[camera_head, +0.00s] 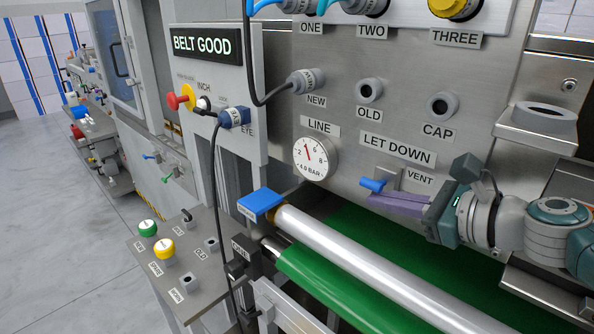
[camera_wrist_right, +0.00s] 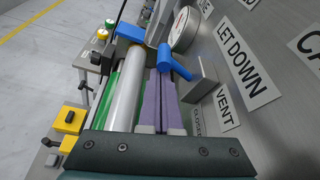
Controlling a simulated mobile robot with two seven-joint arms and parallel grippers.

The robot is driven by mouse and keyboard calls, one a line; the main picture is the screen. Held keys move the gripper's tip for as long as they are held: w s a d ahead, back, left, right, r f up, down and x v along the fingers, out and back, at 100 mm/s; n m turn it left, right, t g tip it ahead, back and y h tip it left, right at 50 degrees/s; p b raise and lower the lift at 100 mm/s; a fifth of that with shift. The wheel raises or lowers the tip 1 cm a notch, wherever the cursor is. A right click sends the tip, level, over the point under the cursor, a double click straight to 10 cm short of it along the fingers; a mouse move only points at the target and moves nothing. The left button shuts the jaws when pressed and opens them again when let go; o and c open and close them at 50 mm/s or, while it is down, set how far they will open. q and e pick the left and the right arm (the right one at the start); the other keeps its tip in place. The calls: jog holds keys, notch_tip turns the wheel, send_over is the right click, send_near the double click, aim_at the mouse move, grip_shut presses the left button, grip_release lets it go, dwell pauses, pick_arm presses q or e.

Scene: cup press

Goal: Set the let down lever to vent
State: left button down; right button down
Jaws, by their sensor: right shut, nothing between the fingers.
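The let down lever has a blue handle (camera_head: 373,184) and a grey body on the steel panel, below the LET DOWN sign (camera_head: 398,150). A VENT label (camera_head: 419,177) is right of it. In the right wrist view the blue handle (camera_wrist_right: 174,62) lies across the view beside the fingertips, and a CLOSED label (camera_wrist_right: 197,120) is lower on the panel. My right gripper (camera_head: 372,198) has its purple fingers shut together with nothing between them. Its tips (camera_wrist_right: 157,76) are close under the handle; I cannot tell whether they touch it. My left gripper is not in view.
A round gauge (camera_head: 315,158) marked 4.0 BAR is left of the lever. A metal roller (camera_head: 360,262) and green belt (camera_head: 325,290) run below my right gripper. Capped ports and a hanging black cable are on the panels to the left.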

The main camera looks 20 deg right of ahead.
jog(key=shift+r+m+p, duration=0.4)
jog(key=shift+r+p, duration=0.05)
jog(key=shift+r, duration=0.05)
jog(key=shift+d+r, duration=0.1)
jog(key=shift+r, duration=0.05)
dwell(0.4)
jog(key=p+v, duration=0.1)
jog(key=v, duration=0.6)
jog(key=shift+s, duration=0.2)
jog(key=shift+d, duration=0.1)
